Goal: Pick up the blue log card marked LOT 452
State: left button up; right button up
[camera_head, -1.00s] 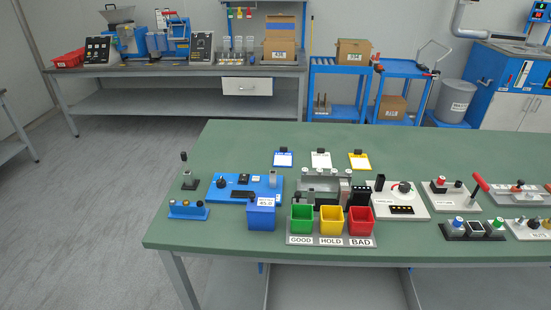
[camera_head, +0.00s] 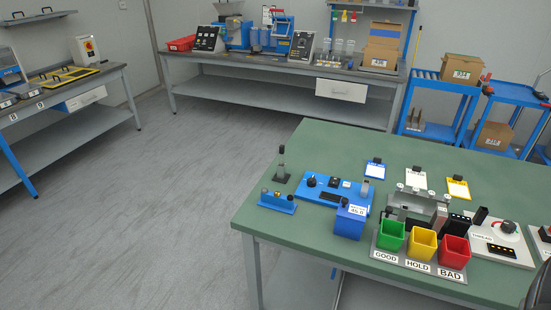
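A blue-edged card (camera_head: 375,169) with a white sheet and a dark clip lies on the green table (camera_head: 300,212), at the left of a row of three cards. Its lettering is too small to read. A white card (camera_head: 416,179) and a yellow-edged card (camera_head: 457,188) lie to its right. Neither gripper can be made out; a dark shape at the lower right edge may be part of my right arm.
Green (camera_head: 391,236), yellow (camera_head: 421,244) and red (camera_head: 454,251) bins stand at the table's front. A blue bin (camera_head: 350,221) and blue device (camera_head: 333,194) are left of them. Grey floor left of the table is clear. A back bench (camera_head: 250,60) holds equipment.

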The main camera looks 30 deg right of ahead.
aim_at(374, 169)
jog(key=u, duration=0.4)
jog(key=i, duration=3.3)
jog(key=z, duration=2.6)
jog(key=i, duration=4.45)
jog(key=z, duration=2.3)
jog(key=i, duration=0.85)
jog(key=z, duration=1.4)
